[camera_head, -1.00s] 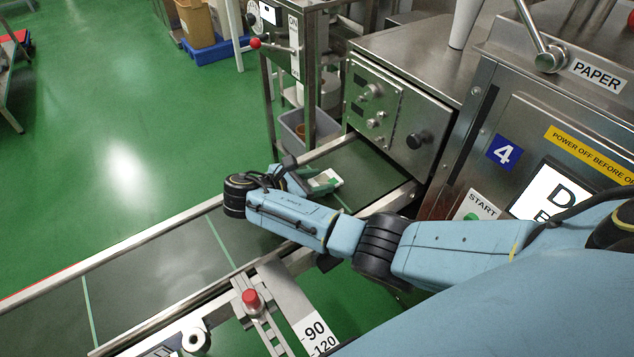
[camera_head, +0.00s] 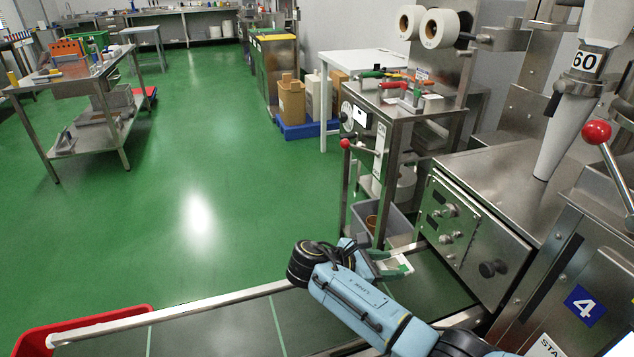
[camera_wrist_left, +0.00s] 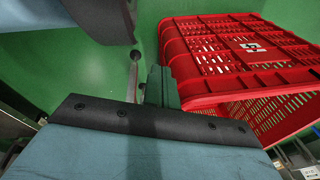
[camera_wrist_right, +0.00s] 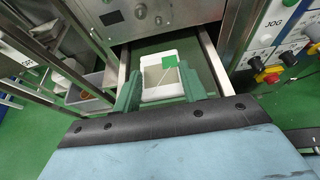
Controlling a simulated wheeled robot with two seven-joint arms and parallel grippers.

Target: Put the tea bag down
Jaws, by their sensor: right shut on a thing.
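The tea bag (camera_wrist_right: 153,93), white with a green tag (camera_wrist_right: 170,62), lies between the two green fingers of my right gripper (camera_wrist_right: 160,90) in the right wrist view. The right gripper is shut on it. In the head view the white-and-green tea bag (camera_head: 404,264) shows at the tips of my right gripper (camera_head: 390,268), over the dark conveyor belt (camera_head: 435,285). I cannot tell whether the tea bag touches the belt. My left gripper (camera_wrist_left: 163,85) shows only in the left wrist view, its fingers together and nothing seen between them, beside a red crate.
A red crate (camera_wrist_left: 225,85) stands on the green floor; its corner shows at the conveyor's near left end (camera_head: 30,340). Metal rails (camera_head: 220,298) edge the belt. The steel machine (camera_head: 490,230) stands at the belt's right end, and a grey bin (camera_head: 380,222) stands behind the belt.

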